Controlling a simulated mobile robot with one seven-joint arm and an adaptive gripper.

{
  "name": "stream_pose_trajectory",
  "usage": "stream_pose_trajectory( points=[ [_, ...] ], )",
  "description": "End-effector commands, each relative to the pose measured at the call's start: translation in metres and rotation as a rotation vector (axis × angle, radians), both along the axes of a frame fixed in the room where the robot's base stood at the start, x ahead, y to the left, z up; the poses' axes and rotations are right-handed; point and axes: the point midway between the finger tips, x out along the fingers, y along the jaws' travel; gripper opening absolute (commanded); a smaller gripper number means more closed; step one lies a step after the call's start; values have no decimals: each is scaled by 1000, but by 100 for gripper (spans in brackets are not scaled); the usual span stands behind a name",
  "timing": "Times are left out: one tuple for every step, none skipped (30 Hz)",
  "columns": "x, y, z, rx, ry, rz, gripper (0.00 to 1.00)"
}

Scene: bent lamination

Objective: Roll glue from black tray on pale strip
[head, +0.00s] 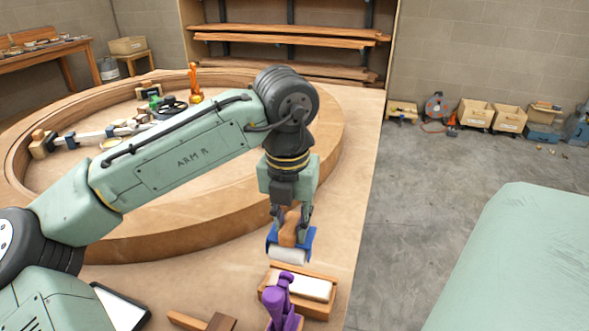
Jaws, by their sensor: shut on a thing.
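My gripper (291,216) is shut on the wooden handle of a roller (289,254) with a blue frame and a white sleeve. The roller hangs just above and behind a wooden holder (327,308) on the table. A pale, nearly white piece (308,287) lies in this holder; it may be the pale strip. I cannot tell if the roller touches anything. A black-rimmed tray (142,318) with a white inside lies at the lower left, partly hidden by my arm. I cannot tell whether the roller carries glue.
A purple object (279,299) stands in front of the holder and covers part of it. A wooden mallet-like tool (207,322) lies to its left. A large curved wooden form (323,160) with clamps inside fills the table behind. The table's right edge is close.

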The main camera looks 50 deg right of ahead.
Motion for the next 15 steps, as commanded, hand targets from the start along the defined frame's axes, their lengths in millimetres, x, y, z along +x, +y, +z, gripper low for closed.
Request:
stream_pose_trajectory(
  points=[
    [0,0,0,0,0,0,0],
    [0,0,0,0,0,0,0],
    [0,0,0,0,0,0,0],
    [0,0,0,0,0,0,0],
    [0,0,0,0,0,0,0],
    [0,0,0,0,0,0,0],
    [0,0,0,0,0,0,0],
    [0,0,0,0,0,0,0],
    [0,0,0,0,0,0,0],
    [0,0,-1,0,0,0,0],
    [0,0,-2,0,0,0,0],
    [0,0,-3,0,0,0,0],
    [0,0,-5,-1,0,0,0],
    [0,0,-7,-1,0,-1,0],
    [0,0,-9,-1,0,-1,0]
  ],
)
